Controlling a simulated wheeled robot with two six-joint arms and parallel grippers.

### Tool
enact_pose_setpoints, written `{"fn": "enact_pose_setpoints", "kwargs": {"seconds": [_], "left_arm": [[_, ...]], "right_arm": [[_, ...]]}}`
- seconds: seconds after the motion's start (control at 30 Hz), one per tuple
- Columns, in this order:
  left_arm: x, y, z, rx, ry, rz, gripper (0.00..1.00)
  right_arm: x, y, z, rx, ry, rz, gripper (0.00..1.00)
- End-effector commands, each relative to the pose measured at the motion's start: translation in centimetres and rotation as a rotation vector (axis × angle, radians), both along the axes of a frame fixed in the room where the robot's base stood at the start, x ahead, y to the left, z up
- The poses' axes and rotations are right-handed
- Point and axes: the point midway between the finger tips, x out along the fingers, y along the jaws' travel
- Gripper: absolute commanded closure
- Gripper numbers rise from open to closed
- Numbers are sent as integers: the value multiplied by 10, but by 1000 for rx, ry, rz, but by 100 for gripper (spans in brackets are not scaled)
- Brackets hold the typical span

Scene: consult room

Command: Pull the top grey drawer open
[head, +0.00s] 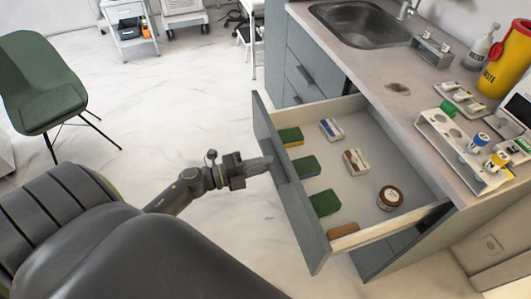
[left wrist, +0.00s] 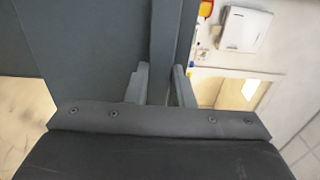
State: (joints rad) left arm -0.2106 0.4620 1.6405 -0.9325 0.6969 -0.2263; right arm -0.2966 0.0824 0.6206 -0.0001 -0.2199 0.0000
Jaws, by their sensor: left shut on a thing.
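The top grey drawer (head: 285,185) stands well out from the cabinet under the counter in the head view. Its inside shows, with green and yellow sponges (head: 307,167), small boxes (head: 355,162) and a round brown jar (head: 390,197) lying in it. My left gripper (head: 268,162) is at the outer face of the drawer front, near its upper edge. In the left wrist view its two fingers (left wrist: 160,88) are shut on a grey part at the drawer front (left wrist: 95,55). The handle itself is mostly hidden by the fingers. My right gripper is not in view.
The counter (head: 385,75) above holds a sink (head: 360,24), a tube rack (head: 465,150) and a yellow bin (head: 508,60). A green chair (head: 40,85) stands at the left. The pale floor (head: 185,100) between chair and drawer is clear.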

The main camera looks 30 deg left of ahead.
Motion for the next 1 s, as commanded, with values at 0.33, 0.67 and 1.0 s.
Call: {"fn": "enact_pose_setpoints", "kwargs": {"seconds": [0.33, 0.67, 1.0], "left_arm": [[-3, 1, -6, 7, 10, 1, 60], [-1, 0, -3, 4, 5, 1, 60], [-27, 20, -6, 7, 9, 0, 60]], "right_arm": [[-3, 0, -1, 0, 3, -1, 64], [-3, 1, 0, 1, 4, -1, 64], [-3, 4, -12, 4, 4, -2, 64]]}}
